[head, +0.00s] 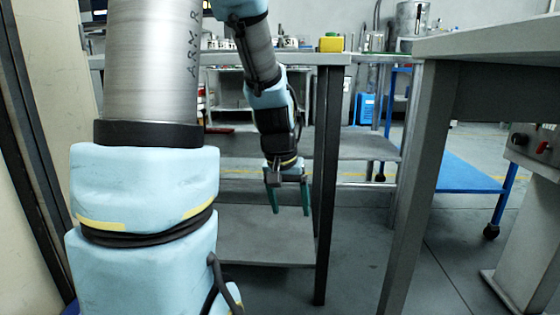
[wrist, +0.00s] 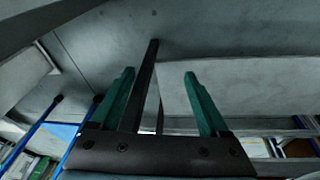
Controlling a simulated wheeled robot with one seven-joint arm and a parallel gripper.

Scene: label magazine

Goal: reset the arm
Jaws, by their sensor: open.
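My gripper (head: 291,198) hangs at the end of my arm in the middle of the head view, with its green fingers pointing down. The fingers are apart and nothing is between them. It is in front of a grey workbench, below the height of its top and near a dark table leg (head: 328,185). In the wrist view my gripper (wrist: 160,78) also shows open and empty, with the dark leg behind the gap between the fingers.
A grey table (head: 480,45) stands close on the right. A lower shelf (head: 265,240) lies under the workbench. A yellow box (head: 331,43) is on the workbench top. A blue cart (head: 465,175) and a control box (head: 535,145) stand at right. Floor between the tables is clear.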

